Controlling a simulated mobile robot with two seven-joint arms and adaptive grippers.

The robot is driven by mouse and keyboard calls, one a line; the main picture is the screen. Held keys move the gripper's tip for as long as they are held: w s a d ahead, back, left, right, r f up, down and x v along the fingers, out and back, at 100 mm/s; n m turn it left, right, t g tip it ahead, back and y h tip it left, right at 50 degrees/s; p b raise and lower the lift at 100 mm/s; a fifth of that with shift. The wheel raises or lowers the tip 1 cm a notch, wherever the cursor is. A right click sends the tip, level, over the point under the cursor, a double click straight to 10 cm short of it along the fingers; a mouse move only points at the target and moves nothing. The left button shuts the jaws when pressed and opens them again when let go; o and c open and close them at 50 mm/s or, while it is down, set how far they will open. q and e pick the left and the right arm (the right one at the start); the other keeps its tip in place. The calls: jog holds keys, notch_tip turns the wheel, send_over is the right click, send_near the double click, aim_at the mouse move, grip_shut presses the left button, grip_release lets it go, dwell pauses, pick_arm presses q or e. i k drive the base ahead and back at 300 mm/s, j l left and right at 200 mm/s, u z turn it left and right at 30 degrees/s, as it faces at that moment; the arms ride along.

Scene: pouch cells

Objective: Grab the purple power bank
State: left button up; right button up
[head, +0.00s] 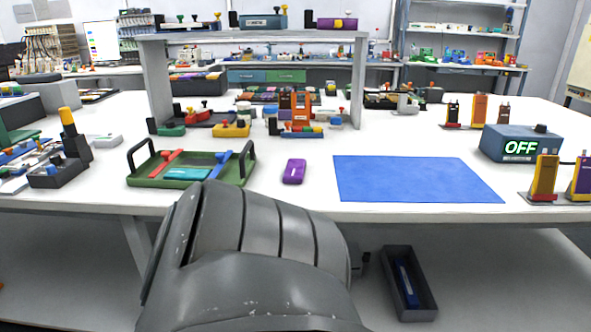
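The purple power bank (294,171) is a small rounded block lying flat on the white table (310,205). It lies between the green tray on its left and the blue mat on its right. Nothing touches it. A large dark grey ribbed part, likely one of my arm links, fills the lower middle of the head view in front of the table edge. Neither of my grippers shows in this view.
A green tray (133,180) with black handles holds red, blue and teal items. A flat blue mat (415,180) lies to the right. A box reading OFF (520,144) stands far right. A shelf (255,36) spans the table behind. A dark bin (424,300) sits below the tabletop.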

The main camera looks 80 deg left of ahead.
aim_at(294, 172)
jog(key=u, duration=2.5)
